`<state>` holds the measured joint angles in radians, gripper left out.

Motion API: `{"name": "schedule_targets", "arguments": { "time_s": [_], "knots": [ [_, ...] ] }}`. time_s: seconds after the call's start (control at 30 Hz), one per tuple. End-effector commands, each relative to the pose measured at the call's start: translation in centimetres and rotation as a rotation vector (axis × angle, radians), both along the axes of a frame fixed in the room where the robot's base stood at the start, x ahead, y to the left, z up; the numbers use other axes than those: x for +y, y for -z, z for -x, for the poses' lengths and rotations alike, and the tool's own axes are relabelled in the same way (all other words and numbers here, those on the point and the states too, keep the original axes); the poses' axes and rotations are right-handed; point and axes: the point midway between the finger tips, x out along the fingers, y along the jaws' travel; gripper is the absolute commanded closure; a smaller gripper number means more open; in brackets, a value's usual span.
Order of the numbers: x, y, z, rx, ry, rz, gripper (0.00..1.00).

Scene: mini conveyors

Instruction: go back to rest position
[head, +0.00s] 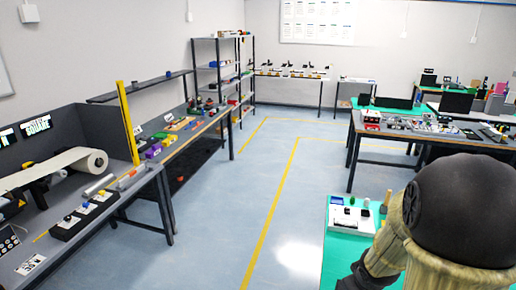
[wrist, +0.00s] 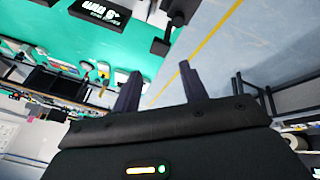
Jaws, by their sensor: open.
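My gripper (wrist: 159,72) shows in the wrist view with its two dark fingers spread apart. It is open, and nothing is between the fingers. The camera looks at a tilted scene, with a green tabletop (wrist: 60,40) beyond the fingers at the left and blue-grey floor beyond them at the right. In the head view my arm fills the lower right, over the near green table (head: 335,262). The gripper cannot be made out clearly there.
A mini conveyor (head: 70,162) stands on the left bench among small parts. Shelves (head: 218,62) stand at the back, and a cluttered table (head: 400,135) stands at the right. Yellow-lined floor (head: 240,190) in the middle is clear.

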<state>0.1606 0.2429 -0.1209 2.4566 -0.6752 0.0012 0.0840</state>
Motion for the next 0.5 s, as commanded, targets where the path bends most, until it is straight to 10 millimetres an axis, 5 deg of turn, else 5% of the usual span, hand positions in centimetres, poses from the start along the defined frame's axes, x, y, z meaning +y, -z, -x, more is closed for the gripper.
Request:
{"name": "schedule_targets", "arguments": {
  "time_s": [0.3,0.5],
  "knots": [
    [8.0,-2.3,5.9,0.107,0.224,-0.169,0.57],
    [10.8,-2.7,8.2,0.161,0.282,-0.245,0.57]
  ]
}}
